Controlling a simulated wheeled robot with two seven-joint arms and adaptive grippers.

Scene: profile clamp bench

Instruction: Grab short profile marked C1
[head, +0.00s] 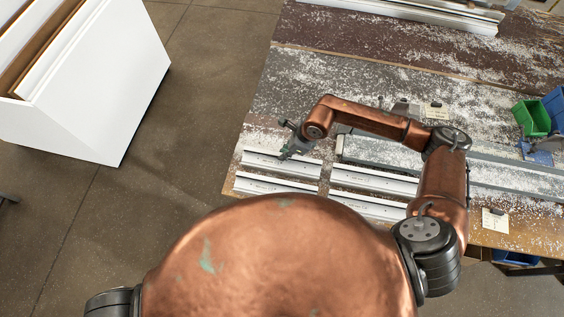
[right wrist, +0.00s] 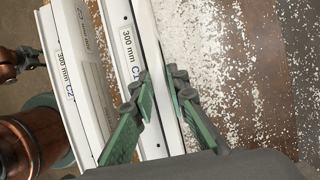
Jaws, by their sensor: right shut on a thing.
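The short white profile marked C1 (head: 262,162) lies at the back left of a group of white profiles on the bench. In the right wrist view its label reads 300 mm C1 (right wrist: 129,48). My right gripper (head: 285,154) is over its back edge, right of its middle. In the right wrist view the green-padded fingers of my right gripper (right wrist: 162,88) stand on either side of a thin part of C1, just past the label, and are shut on it. The profile still lies in line with its neighbours; I cannot tell any lift. My left gripper is out of view.
The profile marked C2 (right wrist: 65,80) lies parallel in front of C1. More white profiles (head: 375,181) lie to the right. Long grey rails (head: 500,170), a green bin (head: 531,117) and paper tags (head: 495,220) are farther right. White chips cover the bench (head: 300,85).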

